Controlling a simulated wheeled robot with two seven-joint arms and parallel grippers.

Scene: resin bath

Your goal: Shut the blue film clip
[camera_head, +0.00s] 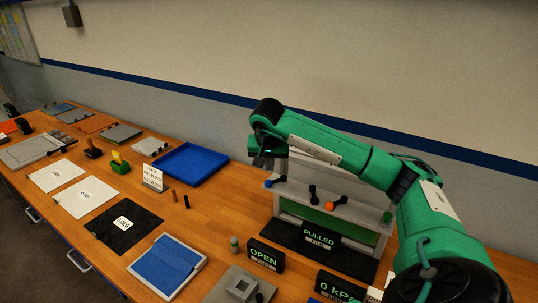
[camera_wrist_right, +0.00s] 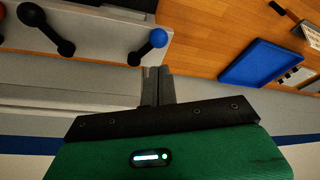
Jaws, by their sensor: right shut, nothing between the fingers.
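The blue film clip is a dark lever with a blue ball at one end (camera_head: 275,182), on the left end of the top rail of a grey frame. In the right wrist view its blue ball (camera_wrist_right: 158,38) shows with a dark second ball below left. My right gripper (camera_head: 261,160) is shut and empty, just above and left of the blue clip. In the wrist view its fingertips (camera_wrist_right: 157,72) lie close to the blue clip; I cannot tell whether they touch. My left gripper is not in view.
A black lever (camera_head: 313,195) and an orange-ended lever (camera_head: 333,204) stand along the same rail. A sign (camera_head: 319,236) below reads PULLED FILM; another (camera_head: 265,254) reads OPEN. A blue tray (camera_head: 190,164) lies left on the wooden bench. The wall is close behind.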

